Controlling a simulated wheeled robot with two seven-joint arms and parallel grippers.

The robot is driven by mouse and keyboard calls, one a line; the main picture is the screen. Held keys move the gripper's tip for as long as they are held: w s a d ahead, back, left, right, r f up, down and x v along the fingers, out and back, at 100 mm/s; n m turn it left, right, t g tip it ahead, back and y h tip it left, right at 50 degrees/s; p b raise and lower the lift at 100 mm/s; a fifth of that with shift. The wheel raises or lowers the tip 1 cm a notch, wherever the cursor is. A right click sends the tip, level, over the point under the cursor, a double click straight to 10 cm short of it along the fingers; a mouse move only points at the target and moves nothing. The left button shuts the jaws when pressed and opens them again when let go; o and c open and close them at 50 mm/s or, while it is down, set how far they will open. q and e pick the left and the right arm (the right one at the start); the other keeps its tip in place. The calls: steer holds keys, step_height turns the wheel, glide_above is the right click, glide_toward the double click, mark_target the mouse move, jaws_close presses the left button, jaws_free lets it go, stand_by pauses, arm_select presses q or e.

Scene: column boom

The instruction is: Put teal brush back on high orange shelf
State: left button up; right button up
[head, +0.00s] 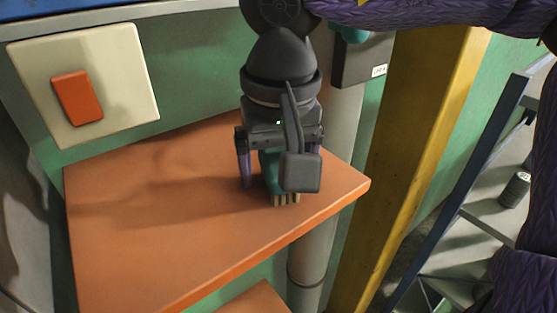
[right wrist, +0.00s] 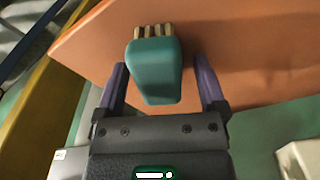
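The teal brush (head: 271,172) is at the orange shelf (head: 150,220), near its right front edge, with its pale bristles down at the board. It also shows in the right wrist view (right wrist: 155,75). My right gripper (head: 280,172) is over the brush, pointing down. Its purple fingers stand on either side of the brush, with a clear gap on at least one side, so it is open around it. A dark block on the wrist hides part of the brush in the head view. My left gripper is not in view.
A grey pipe (head: 318,235) and a yellow column (head: 405,150) stand just right of the shelf. A cream switch plate with an orange rocker (head: 78,97) is on the green wall. A dark box (head: 362,62) is by the pipe. The shelf's left part is clear.

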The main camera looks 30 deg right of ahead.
steer(key=shift+r, duration=0.45)
step_height(320, 180, up, 11)
steer(key=s, duration=0.1)
steer(key=shift+a+r, duration=0.15)
steer(key=shift+r, duration=0.05)
stand_by(1.8)
